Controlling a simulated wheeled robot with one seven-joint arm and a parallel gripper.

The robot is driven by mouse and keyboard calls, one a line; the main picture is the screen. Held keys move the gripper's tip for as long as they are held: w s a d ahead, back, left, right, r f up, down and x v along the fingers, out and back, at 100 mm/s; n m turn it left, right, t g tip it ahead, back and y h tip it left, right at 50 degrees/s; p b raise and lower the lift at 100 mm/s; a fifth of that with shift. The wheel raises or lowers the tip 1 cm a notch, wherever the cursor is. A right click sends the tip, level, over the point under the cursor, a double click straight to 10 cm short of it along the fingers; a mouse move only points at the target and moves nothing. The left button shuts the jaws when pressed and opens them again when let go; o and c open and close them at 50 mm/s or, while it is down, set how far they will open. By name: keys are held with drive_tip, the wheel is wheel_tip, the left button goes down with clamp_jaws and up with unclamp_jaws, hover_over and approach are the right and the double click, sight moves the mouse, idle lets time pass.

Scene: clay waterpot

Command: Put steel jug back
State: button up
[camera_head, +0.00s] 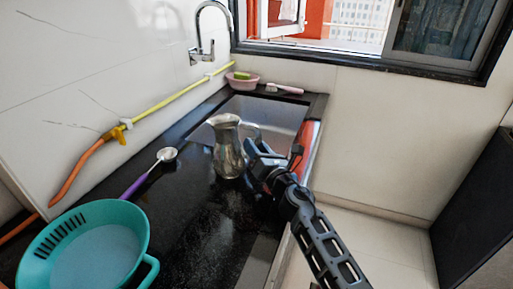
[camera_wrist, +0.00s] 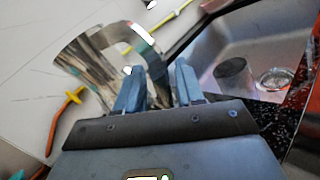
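The steel jug (camera_head: 228,152) is upright at the near edge of the sink, mouth up, with its handle to the right. I cannot tell whether its base touches the counter. My gripper (camera_head: 254,147) is at the handle side of the jug. In the wrist view the jug (camera_wrist: 92,62) is at the upper left, and its curved handle (camera_wrist: 145,45) runs down between the two fingers of my gripper (camera_wrist: 158,85). The fingers are apart with the handle between them; whether both press on it is not clear.
The sink (camera_head: 270,112) lies behind the jug. A ladle with a purple handle (camera_head: 135,185) and a teal colander (camera_head: 90,250) are on the left of the black counter. A pink bowl (camera_head: 242,80) and a brush (camera_head: 285,89) are at the back. The front counter (camera_head: 195,235) is bare.

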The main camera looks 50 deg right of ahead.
drive_tip(key=b+v, duration=0.1)
drive_tip(key=v, duration=0.9)
drive_tip(key=shift+s+a+b, duration=0.15)
drive_tip(key=shift+s+b, duration=0.2)
drive_tip(key=shift+s+a, duration=0.25)
drive_tip(key=shift+s, duration=0.35)
drive_tip(key=s+a+m, duration=0.1)
drive_tip(key=a, duration=0.1)
drive_tip(key=s+a+f+m+y, duration=0.1)
drive_tip(key=s+a, duration=0.1)
drive_tip(key=s+a+f+m, duration=0.1)
drive_tip(key=a, duration=0.1)
drive_tip(key=shift+s+f+m+y, duration=0.1)
drive_tip(key=shift+s+m+y, duration=0.2)
drive_tip(key=shift+y, duration=0.1)
drive_tip(key=s+a+r+m+g+y, duration=0.1)
drive_tip(key=s+a+m, duration=0.4)
drive_tip(key=s+m, duration=0.2)
drive_tip(key=s+a+r+m+g+y, duration=0.1)
drive_tip(key=s+a+r+m+y, duration=0.1)
drive_tip(key=s+a+m, duration=0.3)
drive_tip(key=s+a+r+m+g+y, duration=0.1)
drive_tip(key=s+a+m, duration=0.4)
drive_tip(key=s+m, duration=0.5)
drive_tip(key=s+r+y, duration=0.1)
drive_tip(key=s, duration=0.2)
drive_tip(key=shift+s+m, duration=0.4)
